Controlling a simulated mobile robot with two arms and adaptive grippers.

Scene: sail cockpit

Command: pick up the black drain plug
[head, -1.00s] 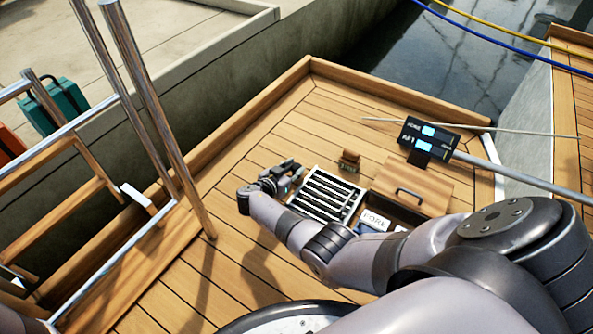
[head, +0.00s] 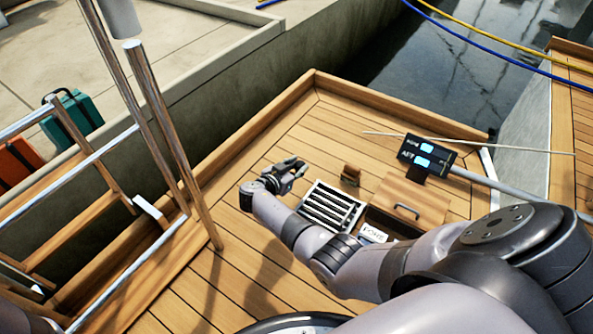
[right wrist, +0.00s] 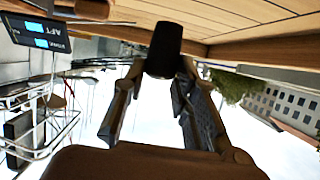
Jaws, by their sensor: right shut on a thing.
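The black drain plug (right wrist: 164,48) shows in the right wrist view as a dark, short cylinder between the two fingertips of my right gripper (right wrist: 161,72). The fingers press on it from both sides, so the gripper is shut on it. In the head view my right gripper (head: 292,172) is over the teak sole, just left of the white slatted grate (head: 330,206). The plug cannot be made out there. My left gripper is in neither view.
A dark display panel (head: 428,156) stands behind. Metal rails (head: 165,140) rise at the left. Bare planks (head: 190,290) lie in front.

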